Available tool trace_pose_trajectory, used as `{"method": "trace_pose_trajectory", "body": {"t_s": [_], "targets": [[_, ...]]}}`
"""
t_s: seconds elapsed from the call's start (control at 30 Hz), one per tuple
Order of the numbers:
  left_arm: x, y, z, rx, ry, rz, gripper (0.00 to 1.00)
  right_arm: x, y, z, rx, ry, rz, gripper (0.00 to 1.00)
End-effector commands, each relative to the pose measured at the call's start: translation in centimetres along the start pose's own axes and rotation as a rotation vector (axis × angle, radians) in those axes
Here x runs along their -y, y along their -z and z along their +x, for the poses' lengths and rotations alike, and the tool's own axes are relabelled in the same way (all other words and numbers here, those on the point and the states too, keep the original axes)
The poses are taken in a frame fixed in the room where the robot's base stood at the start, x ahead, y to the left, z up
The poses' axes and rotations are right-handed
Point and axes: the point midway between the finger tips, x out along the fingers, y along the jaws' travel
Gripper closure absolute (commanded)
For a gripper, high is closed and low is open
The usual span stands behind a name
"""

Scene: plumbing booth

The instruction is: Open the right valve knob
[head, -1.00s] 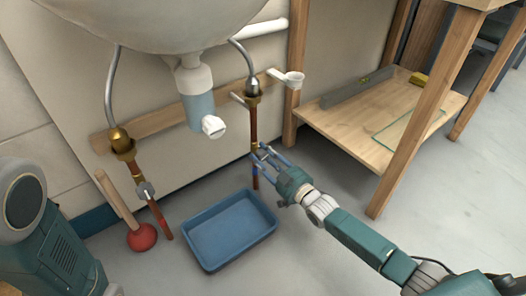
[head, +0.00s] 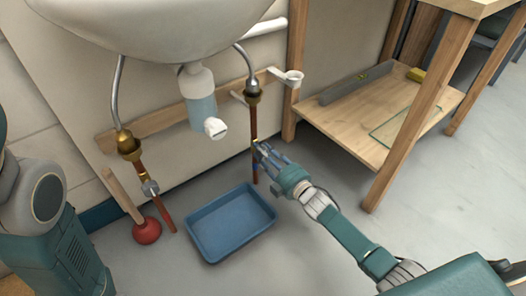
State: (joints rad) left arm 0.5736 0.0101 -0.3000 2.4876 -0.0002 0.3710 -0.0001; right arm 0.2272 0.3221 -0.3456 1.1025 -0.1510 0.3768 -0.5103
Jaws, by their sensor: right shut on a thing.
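The right copper supply pipe (head: 254,128) runs down the wall under the sink, to the right of the drain. My right gripper (head: 259,154) reaches in from the lower right, with its fingertips at this pipe. It is shut on the right valve knob, which the fingers mostly hide, so its angle cannot be told. The left valve (head: 150,188) shows uncovered on the left copper pipe (head: 164,212). My left arm shows at the left edge; its gripper is out of view.
A blue tray (head: 194,246) lies on the floor below the drain bottle (head: 200,95). A red plunger (head: 147,231) stands by the left pipe. A wooden shelf table (head: 345,147) stands close on the right.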

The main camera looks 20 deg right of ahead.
Motion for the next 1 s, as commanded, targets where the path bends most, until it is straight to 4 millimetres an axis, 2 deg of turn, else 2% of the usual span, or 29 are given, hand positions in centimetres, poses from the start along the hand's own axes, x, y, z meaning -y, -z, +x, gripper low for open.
{"method": "trace_pose_trajectory", "body": {"t_s": [0.03, 0.4, 0.97, 1.0], "targets": [[0.00, -0.07, 0.02, 0.002, 0.000, 0.000, 0.49, -0.10, 0.59, 0.12, -0.012, -0.005, -0.032, 0.95], [-0.02, -0.09, -0.03, 0.002, -0.001, -0.001, 0.49, 0.11, 0.71, 0.12, -0.015, -0.004, -0.200, 0.95], [-0.02, -0.08, -0.05, 0.002, -0.001, 0.000, 0.49, 0.31, 0.80, 0.09, -0.016, -0.002, -0.230, 0.95], [-0.02, -0.08, -0.05, 0.002, -0.001, 0.000, 0.49, 0.33, 0.81, 0.09, -0.016, -0.002, -0.230, 0.65]]}}
